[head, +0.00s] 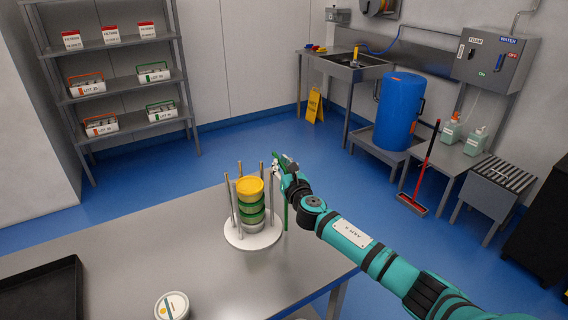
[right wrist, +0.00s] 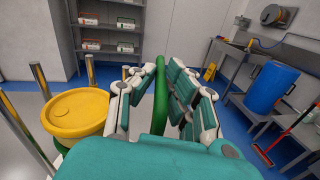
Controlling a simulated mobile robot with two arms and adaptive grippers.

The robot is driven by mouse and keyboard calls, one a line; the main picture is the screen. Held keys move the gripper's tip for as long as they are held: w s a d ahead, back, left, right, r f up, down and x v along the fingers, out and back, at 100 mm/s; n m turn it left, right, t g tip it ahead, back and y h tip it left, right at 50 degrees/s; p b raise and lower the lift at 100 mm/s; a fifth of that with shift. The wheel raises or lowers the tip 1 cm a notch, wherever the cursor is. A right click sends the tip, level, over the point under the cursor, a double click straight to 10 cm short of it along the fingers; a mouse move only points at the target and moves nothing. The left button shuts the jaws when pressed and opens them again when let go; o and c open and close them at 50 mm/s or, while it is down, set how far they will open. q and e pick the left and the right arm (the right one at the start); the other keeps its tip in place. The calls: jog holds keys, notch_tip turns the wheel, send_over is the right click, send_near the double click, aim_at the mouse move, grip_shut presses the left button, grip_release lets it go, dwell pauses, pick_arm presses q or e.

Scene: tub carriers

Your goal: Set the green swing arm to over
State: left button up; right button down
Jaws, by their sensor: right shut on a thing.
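A tub carrier with a round white base (head: 236,238) and upright posts stands on the steel table. It holds a stack of tubs, with a yellow lid (head: 250,185) on top and green lids below. The yellow lid also shows at the left of the right wrist view (right wrist: 78,112). The green swing arm (right wrist: 161,95) runs between my right fingers, beside the yellow lid and not across it. A green upright (head: 286,217) stands below the gripper, right of the stack. My right gripper (head: 279,167) is shut on the swing arm. My left gripper is not in view.
A round white-lidded tub (head: 172,306) stands at the table's front, and a black tray (head: 42,295) lies at the left. Bare table (head: 125,240) lies between the tray and carrier. A shelf rack, blue barrel (head: 400,110) and sink stand farther back.

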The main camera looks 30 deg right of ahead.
jog(key=shift+a+f+n+y, duration=0.2)
jog(key=shift+n+y, duration=0.2)
jog(key=shift+y, duration=0.4)
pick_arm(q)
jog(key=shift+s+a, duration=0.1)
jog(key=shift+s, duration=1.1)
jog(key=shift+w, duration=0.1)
